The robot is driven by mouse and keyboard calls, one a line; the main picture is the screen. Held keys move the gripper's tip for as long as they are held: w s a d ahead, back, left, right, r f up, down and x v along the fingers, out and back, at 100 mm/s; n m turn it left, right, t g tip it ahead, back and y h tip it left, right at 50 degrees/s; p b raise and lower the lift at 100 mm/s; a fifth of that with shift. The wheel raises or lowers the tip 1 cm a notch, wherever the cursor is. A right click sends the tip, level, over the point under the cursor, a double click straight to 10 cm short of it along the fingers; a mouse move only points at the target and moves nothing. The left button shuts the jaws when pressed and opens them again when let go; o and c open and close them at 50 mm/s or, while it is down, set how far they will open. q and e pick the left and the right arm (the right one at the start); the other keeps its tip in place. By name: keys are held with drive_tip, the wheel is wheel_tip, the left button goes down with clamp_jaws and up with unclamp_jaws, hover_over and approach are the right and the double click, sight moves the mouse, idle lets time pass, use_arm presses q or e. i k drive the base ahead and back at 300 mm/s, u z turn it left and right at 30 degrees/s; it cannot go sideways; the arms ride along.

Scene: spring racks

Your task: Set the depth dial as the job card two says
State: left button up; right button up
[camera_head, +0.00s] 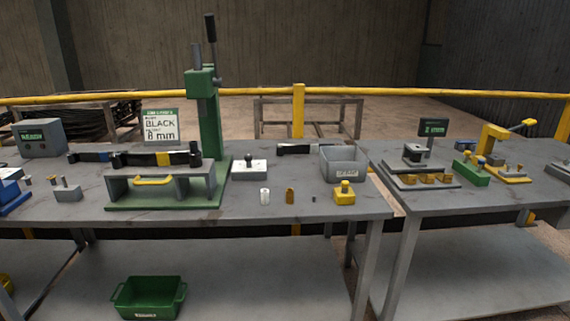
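A white job card with a green header (161,126) stands upright at the back of the left table. It reads "BLACK" and "8 mm"; the smaller lines are too small to read surely. A small dark display (433,128) on the right table shows "2 mm" in green. A grey device on a plate (418,155) stands in front of it, with brass-coloured parts along its front edge. A white box with a black knob (249,168) sits on the left table; I cannot tell which of these is the depth dial. Neither of my grippers is in view.
A green lever press (207,120) and a grey fixture with a yellow handle (160,184) stand on the left table (290,212). A grey bin (345,161) and yellow block (344,193) are near its right end. A gap separates it from the right table (480,202).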

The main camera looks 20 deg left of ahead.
sight(248, 158)
drive_tip(key=u, duration=0.85)
drive_tip(key=i, duration=0.8)
drive_tip(key=u, duration=0.8)
